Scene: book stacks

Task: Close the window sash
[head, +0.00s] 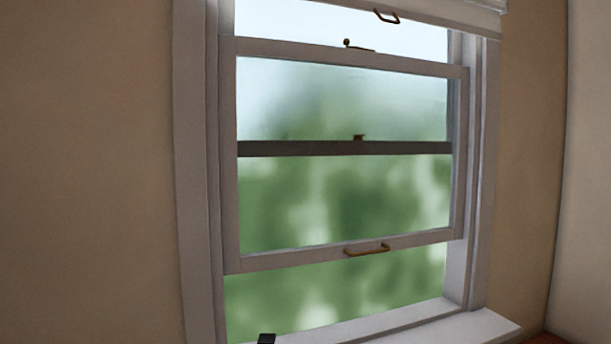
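The white-framed window sash (350,254) is raised in its frame. Its bottom rail stands well above the sill (420,325), with an open gap showing green outside. A brass handle (367,250) is on this bottom rail, and a small brass latch (355,45) sits on its top rail. A dark crossbar (345,148) with a small catch shows across the glass. A small black piece at the bottom edge may be the tip of my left gripper (266,339); it is below the sash and apart from the handle. My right gripper is not in view.
A white rail (440,18) with another brass handle (386,16) crosses the window top. The white side casing (195,170) borders bare beige walls (85,170). The space before the window looks clear. A reddish-brown surface (545,339) shows at the lower right.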

